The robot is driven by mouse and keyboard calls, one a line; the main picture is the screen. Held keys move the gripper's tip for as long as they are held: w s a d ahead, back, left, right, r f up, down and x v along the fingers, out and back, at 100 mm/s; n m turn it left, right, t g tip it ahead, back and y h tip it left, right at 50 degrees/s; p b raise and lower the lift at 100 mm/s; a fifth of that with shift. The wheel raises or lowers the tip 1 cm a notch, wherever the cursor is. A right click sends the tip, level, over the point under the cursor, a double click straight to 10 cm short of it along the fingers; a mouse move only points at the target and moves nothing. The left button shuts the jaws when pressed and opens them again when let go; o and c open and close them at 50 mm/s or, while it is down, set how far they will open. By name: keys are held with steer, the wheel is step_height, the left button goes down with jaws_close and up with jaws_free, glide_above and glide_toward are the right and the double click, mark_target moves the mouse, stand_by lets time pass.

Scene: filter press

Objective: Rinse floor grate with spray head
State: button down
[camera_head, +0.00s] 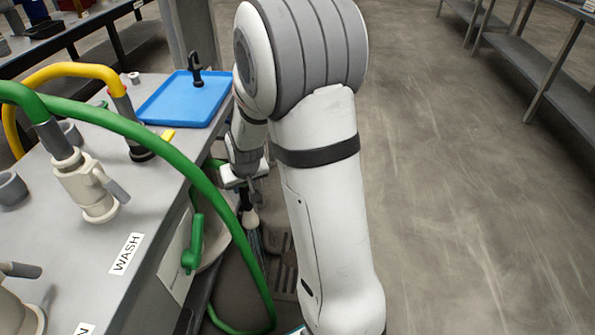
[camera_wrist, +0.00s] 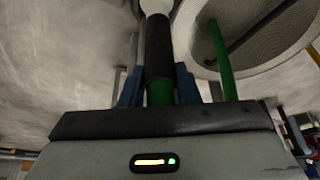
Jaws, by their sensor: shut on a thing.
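My gripper (camera_head: 248,190) hangs beside the bench edge, low over the floor. In the wrist view my gripper (camera_wrist: 158,85) has its blue fingers closed on the spray head (camera_wrist: 157,45), which has a black grip, a green lower part and a pale tip. In the head view the pale tip of the spray head (camera_head: 250,218) points down. Bluish streaks show below it, perhaps water. The dark slotted floor grate (camera_head: 283,268) lies below, partly hidden by my arm and the green hose (camera_head: 225,205).
The bench (camera_head: 75,240) carries a WASH label (camera_head: 126,254), a pale valve (camera_head: 88,190), a yellow hose (camera_head: 75,70) and a blue tray (camera_head: 186,98). A green lever (camera_head: 193,245) sits on the bench's side. Open floor (camera_head: 450,200) lies to the right.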

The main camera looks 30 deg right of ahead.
steer(key=s+d+r+m+h+p, duration=0.1)
steer(key=s+d+m+p, duration=0.1)
steer(key=d, duration=0.5)
steer(key=s+d+r+m+h+p, duration=0.1)
steer(key=s+d+m+p, duration=0.1)
steer(key=d+m, duration=0.2)
steer(key=d, duration=0.2)
steer(key=shift+s+d+m+g, duration=0.4)
steer(key=shift+r, duration=0.1)
